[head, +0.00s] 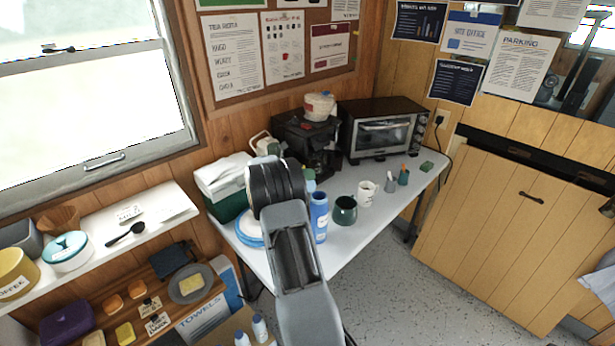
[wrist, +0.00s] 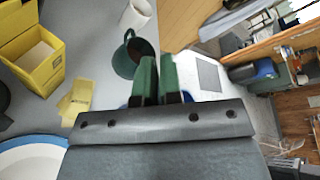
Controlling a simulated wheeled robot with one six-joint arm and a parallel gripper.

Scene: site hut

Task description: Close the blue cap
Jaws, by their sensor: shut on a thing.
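A blue bottle (head: 319,222) with a pale label stands upright on the white table, just right of my forearm in the head view. In the wrist view the two green fingers (wrist: 158,82) are close together, with a narrow gap. Blue shows beside the fingers (wrist: 187,97), seemingly the blue cap, mostly hidden by the fingers and the gripper body. The fingers are shut on it. I cannot tell how far the cap is turned.
A dark green mug (head: 344,210) stands close right of the bottle, with a white mug (head: 367,193) beyond. A yellow box (wrist: 32,58) and a blue-rimmed plate (wrist: 25,160) show in the wrist view. A toaster oven (head: 382,128) stands behind. The table's front right is clear.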

